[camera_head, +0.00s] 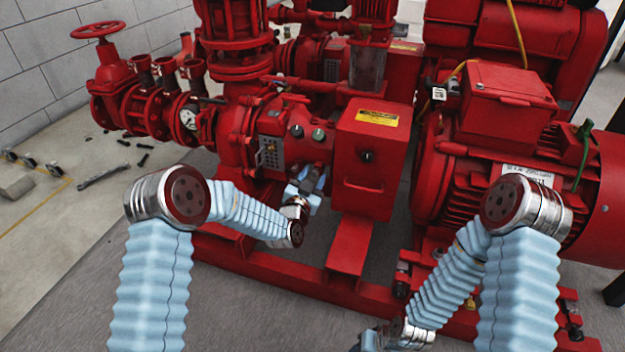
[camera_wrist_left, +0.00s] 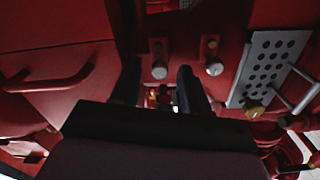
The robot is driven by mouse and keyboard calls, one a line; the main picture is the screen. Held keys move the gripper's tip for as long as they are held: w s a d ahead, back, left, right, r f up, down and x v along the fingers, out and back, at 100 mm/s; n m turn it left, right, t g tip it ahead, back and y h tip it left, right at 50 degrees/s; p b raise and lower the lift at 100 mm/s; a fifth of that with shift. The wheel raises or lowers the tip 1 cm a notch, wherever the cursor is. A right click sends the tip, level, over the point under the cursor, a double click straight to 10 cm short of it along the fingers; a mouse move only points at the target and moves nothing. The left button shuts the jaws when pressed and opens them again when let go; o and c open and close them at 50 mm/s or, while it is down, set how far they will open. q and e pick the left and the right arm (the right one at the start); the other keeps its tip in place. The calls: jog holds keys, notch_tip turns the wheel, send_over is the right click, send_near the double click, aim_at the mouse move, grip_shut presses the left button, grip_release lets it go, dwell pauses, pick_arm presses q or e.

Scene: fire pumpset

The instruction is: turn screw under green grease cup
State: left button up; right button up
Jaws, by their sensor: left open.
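Two small round caps sit on the pump's red casing in the head view: a grey one (camera_head: 297,130) and a greenish one (camera_head: 318,134), which looks like the green grease cup. My left gripper (camera_head: 314,178) is below them, beside the red box. In the left wrist view, my left gripper's dark fingers (camera_wrist_left: 160,82) stand apart. A pale round screw head (camera_wrist_left: 159,71) shows between their tips, and another (camera_wrist_left: 214,69) lies right of the right finger. I cannot tell if either is touched. My right gripper (camera_head: 369,341) is low and mostly cut off by the bottom edge.
The red box (camera_head: 372,150) with its handle (camera_head: 362,187) stands close right of my left gripper. A perforated plate (camera_head: 270,153) is to the left; it also shows in the left wrist view (camera_wrist_left: 270,62). A red motor (camera_head: 500,150) fills the right side. Tools lie on the left floor.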

pick_arm(q)
grip_shut()
dwell(0.3)
jog(key=n, duration=0.4)
jog(key=shift+f+n, duration=0.1)
jog(key=shift+n, duration=0.2)
jog(key=n, duration=1.4)
jog(key=shift+n, duration=0.4)
